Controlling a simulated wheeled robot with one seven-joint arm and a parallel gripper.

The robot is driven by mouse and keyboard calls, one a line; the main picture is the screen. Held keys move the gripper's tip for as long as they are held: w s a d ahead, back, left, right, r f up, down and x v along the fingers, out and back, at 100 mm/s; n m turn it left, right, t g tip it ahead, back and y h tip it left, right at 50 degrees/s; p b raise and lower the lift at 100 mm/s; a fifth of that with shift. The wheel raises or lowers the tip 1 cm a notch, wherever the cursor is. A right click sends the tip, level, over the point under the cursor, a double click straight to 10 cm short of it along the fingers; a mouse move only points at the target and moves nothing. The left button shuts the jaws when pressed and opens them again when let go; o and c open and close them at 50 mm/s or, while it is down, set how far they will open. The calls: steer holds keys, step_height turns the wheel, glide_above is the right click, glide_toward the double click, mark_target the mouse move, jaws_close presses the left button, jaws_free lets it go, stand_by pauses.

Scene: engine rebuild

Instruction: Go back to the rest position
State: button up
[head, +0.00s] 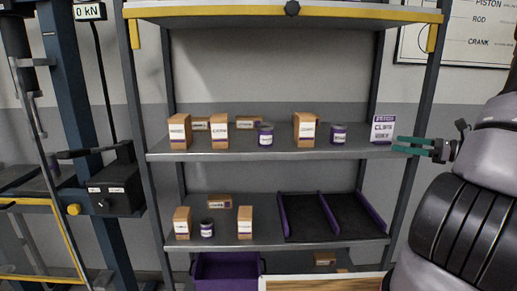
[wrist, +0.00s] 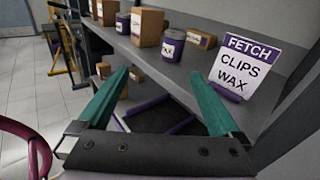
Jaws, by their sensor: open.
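My gripper (head: 394,145) is at the right end of the upper shelf in the head view, its green fingers pointing left, close to the purple and white sign (head: 382,129). In the wrist view my gripper (wrist: 160,74) has its two fingers wide apart with nothing between them. The sign there (wrist: 242,67) reads FETCH, CLIPS, WAX and stands to the right of the fingers. My arm comes in from the right of the head view. No rest position is marked in either view.
The upper shelf (head: 270,153) holds several cardboard boxes and two purple-labelled cans. The lower shelf (head: 262,228) holds boxes, a can and a divided purple-edged tray (head: 333,241). A rack upright (head: 413,170) is near my gripper. A purple bin (head: 225,258) sits below.

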steer(key=s+a+r+n+g+h, duration=0.2)
steer(key=s+a+n+g, duration=0.15)
steer(key=a, duration=0.25)
steer(key=s+a+r+n+g+h, duration=0.1)
steer(key=s+a+r+n+g, duration=0.15)
steer(key=a+n, duration=0.2)
steer(key=s+a+r+n+g+h, duration=0.2)
steer(key=a+r+n+g, duration=0.1)
steer(key=a, duration=0.3)
steer(key=s+a+r+n+t+h, duration=0.3)
steer(key=s+r+n+t+h, duration=0.2)
steer(key=s+r+n, duration=0.4)
steer(key=shift+s+a+r+n+t+h, duration=0.15)
steer(key=shift+s+a+n+t+h, duration=0.15)
steer(key=shift+s+n+h, duration=0.35)
